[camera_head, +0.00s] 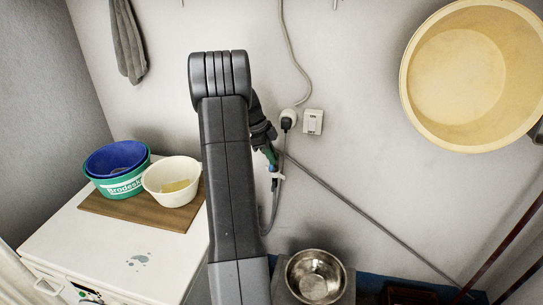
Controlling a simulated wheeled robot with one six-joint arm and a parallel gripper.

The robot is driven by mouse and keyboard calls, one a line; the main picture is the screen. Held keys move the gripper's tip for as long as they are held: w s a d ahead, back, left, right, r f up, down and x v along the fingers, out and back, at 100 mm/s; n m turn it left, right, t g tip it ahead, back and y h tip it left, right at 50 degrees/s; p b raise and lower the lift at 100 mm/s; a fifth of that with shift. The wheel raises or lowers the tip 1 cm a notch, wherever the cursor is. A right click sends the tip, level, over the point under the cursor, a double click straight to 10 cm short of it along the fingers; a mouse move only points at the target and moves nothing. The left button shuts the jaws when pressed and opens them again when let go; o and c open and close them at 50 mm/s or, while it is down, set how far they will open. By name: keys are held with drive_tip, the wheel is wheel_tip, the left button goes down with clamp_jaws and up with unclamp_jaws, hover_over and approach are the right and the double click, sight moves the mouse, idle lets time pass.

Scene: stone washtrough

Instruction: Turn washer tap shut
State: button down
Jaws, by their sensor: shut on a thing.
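The washer tap (276,175) is on the back wall, just right of my dark arm. Its pale part shows, with a grey hose running down from it. A small green piece shows just above the pale part, at my gripper; I cannot tell whether it belongs to the tap. My gripper (270,154) reaches down to the tap from above and is shut on it. The fingertips are small and partly hidden, so the exact grip and the handle's angle cannot be made out.
A socket with a plug (287,121) and a wall switch (312,122) sit just above the tap. A white washer (110,248) at left bears a wooden board (135,212) with tubs. A metal bowl (316,277) stands below; a yellow basin (470,75) hangs at right.

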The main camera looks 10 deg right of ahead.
drive_tip(key=shift+d, duration=0.1)
drive_tip(key=s+d+f+t+y+b, duration=0.2)
drive_tip(key=d+f+t+y, duration=0.3)
drive_tip(key=y, duration=1.1)
drive_tip(key=shift+s+d+f+t+y+b, duration=0.2)
drive_tip(key=shift+d+f+t+y+b, duration=0.15)
drive_tip(key=shift+f+t+b, duration=0.55)
drive_tip(key=shift+r, duration=0.2)
drive_tip(key=c, duration=1.5)
unclamp_jaws()
drive_tip(key=b+v, duration=0.1)
drive_tip(key=v, duration=1.2)
drive_tip(key=shift+s+d+r+b, duration=0.15)
drive_tip(key=shift+s+d+b, duration=0.15)
